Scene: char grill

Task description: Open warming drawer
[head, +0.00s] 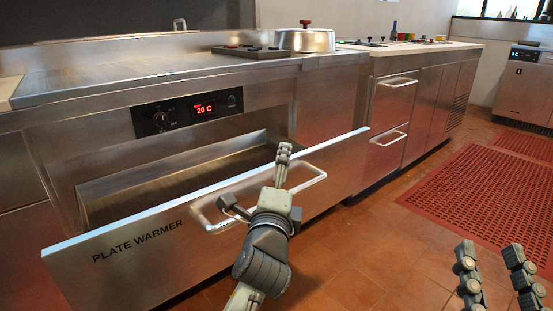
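The warming drawer (160,258), its steel front labelled PLATE WARMER, stands pulled out of the cabinet, with its hollow inside (165,182) in view. Its bar handle (206,223) runs along the front. My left gripper (256,182) is at the handle and covers its middle part. Its fingers are spread, one up near the drawer's top edge and one to the left by the handle. Whether they touch the handle is hard to see. My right gripper (489,249) is at the lower right, open and empty, above the floor and away from the drawer.
A control panel (185,113) reading 20 C sits above the drawer. A lidded pot (305,40) stands on the counter above. Closed drawers (394,98) with handles are to the right. Red floor mats (475,195) lie on the tiles; the floor between drawer and mats is clear.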

